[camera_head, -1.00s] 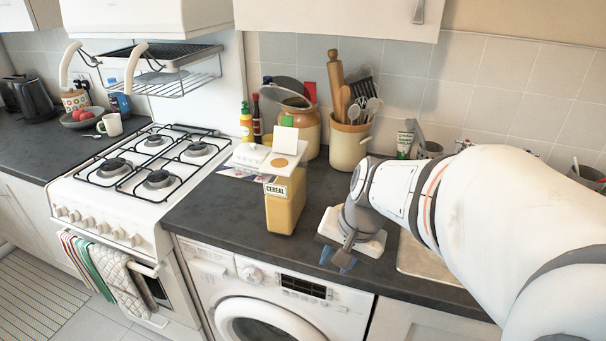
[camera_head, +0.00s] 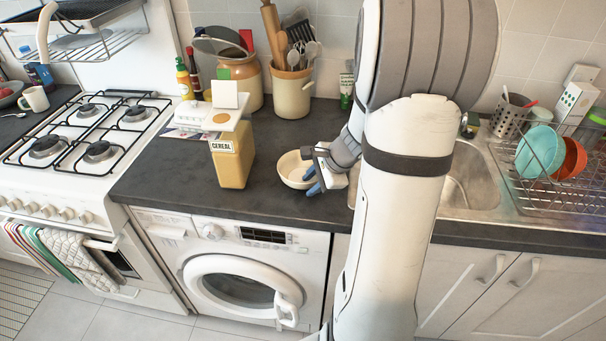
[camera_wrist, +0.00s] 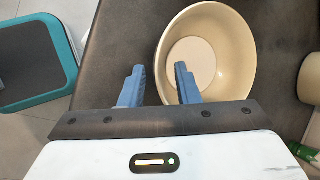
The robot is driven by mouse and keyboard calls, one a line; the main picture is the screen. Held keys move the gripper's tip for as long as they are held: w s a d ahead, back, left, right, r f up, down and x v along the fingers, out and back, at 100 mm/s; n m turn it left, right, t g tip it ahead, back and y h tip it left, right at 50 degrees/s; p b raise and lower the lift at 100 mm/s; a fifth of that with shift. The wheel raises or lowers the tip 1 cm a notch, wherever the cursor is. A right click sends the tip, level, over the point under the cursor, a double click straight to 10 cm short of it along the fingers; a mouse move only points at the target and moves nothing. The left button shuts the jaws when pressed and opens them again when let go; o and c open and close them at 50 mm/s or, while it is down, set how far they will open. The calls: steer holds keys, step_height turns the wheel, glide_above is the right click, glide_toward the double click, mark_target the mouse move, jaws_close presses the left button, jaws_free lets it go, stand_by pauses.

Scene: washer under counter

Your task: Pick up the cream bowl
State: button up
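The cream bowl (camera_head: 291,174) stands upright on the dark counter, right of the cereal container. The wrist view shows the bowl (camera_wrist: 236,50) from above, and it looks empty. My gripper (camera_head: 312,179) is at the bowl's right side in the head view, with its blue fingers pointing down. In the wrist view my gripper (camera_wrist: 159,83) is open, with a gap between its fingers. One finger overlaps the inside of the bowl and the other is outside its left rim. I cannot tell whether either finger touches the bowl.
The yellow cereal container (camera_head: 233,155) stands left of the bowl. A utensil crock (camera_head: 291,95) and a large jar (camera_head: 238,84) stand behind. The sink (camera_head: 470,178) and dish rack (camera_head: 550,165) are to the right. The counter's front edge is close to the bowl.

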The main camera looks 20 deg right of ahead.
steer(key=shift+w+a+f, duration=0.15)
steer(key=shift+a+f, duration=0.05)
steer(key=shift+f, duration=0.3)
jaws_close()
steer(key=shift+r, duration=0.1)
